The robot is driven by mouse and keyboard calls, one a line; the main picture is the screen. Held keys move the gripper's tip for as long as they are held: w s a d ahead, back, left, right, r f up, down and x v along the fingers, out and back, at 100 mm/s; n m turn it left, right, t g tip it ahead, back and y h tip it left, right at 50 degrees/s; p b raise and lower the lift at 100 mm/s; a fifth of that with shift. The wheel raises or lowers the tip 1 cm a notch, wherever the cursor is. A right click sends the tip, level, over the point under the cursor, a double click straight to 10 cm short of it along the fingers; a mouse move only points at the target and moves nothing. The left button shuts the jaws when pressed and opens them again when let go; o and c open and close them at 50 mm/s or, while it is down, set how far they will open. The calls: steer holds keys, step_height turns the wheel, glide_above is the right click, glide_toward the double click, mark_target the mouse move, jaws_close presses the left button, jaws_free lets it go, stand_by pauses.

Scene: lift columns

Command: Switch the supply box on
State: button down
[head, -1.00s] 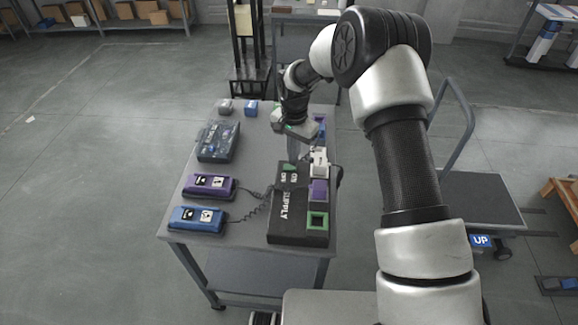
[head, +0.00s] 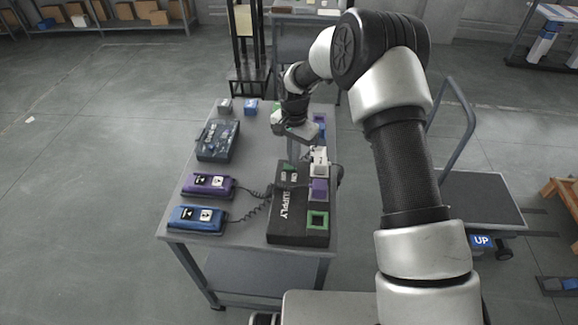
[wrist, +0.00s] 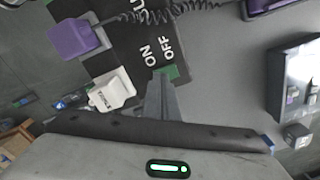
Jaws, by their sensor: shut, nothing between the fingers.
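The black supply box (head: 287,232) lies on the table, with SUPPLY and ON/OFF lettering; the lettering also shows on the box in the wrist view (wrist: 128,62). A small green switch piece (head: 288,165) is at its far end; in the wrist view the green (wrist: 168,71) shows beside OFF, partly hidden by my fingers. My gripper (wrist: 161,76) is shut and empty, its fingertips over or at this green piece; contact cannot be told. A white plug (head: 319,160) and purple plug (head: 318,188) sit on the box's right side.
A green-framed socket (head: 317,221) is at the box's near right. Purple (head: 208,185) and blue (head: 197,218) handsets with coiled cords lie left. A clear-lidded case (head: 218,141) and small blocks (head: 250,107) stand farther back. A cart (head: 485,200) is right of the table.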

steer(key=shift+f, duration=0.25)
steer(key=shift+r, duration=0.1)
step_height(320, 180, up, 7)
steer(key=p, duration=0.3)
stand_by(0.5)
stand_by(0.4)
